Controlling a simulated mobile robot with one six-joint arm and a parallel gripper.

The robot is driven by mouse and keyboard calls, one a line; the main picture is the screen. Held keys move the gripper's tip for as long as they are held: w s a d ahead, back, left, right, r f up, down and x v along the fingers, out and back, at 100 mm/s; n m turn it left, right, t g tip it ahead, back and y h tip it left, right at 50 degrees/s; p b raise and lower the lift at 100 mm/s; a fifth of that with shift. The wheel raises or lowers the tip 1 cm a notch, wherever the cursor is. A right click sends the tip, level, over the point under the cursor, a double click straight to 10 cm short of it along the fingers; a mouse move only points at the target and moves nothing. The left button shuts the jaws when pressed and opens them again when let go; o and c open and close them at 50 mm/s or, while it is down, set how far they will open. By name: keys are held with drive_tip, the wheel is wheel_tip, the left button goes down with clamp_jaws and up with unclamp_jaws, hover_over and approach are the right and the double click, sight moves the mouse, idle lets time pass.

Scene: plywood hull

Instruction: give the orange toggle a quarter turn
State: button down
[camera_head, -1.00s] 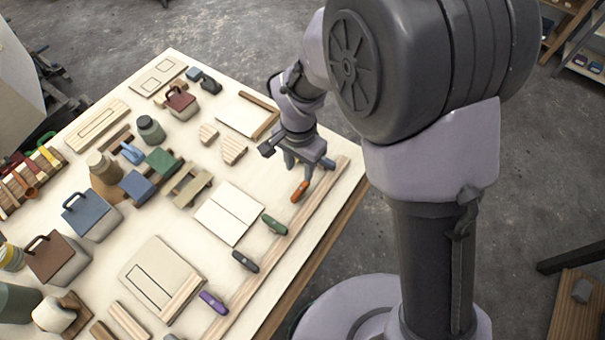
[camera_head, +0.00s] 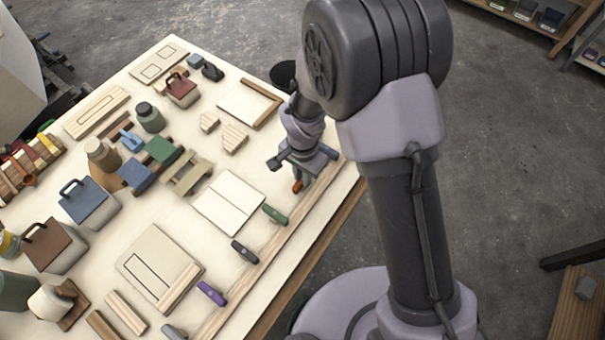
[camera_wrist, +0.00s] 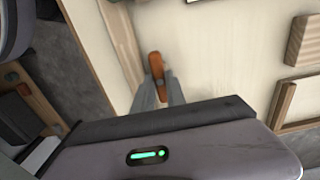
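In the wrist view the grey fingers of my gripper (camera_wrist: 159,82) stand on either side of the toggle, apart, with narrow gaps. I cannot tell whether either finger touches it.
Green (camera_head: 274,214), black (camera_head: 244,252) and purple (camera_head: 211,293) toggles sit in a row down the same edge. A pale panel (camera_head: 228,203) lies left of them. Lidded boxes, jars and wood blocks crowd the worktop's left part.

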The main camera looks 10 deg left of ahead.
drive_tip(key=shift+n, duration=0.3)
drive_tip(key=n+b, duration=0.1)
drive_tip(key=n, duration=0.2)
drive_tip(key=shift+n, duration=0.4)
drive_tip(key=n, duration=0.4)
drive_tip(key=shift+n, duration=0.3)
drive_tip(key=n, duration=0.4)
drive_tip(key=shift+n, duration=2.5)
drive_tip(key=c, duration=1.4)
unclamp_jaws()
drive_tip(key=shift+o, duration=0.2)
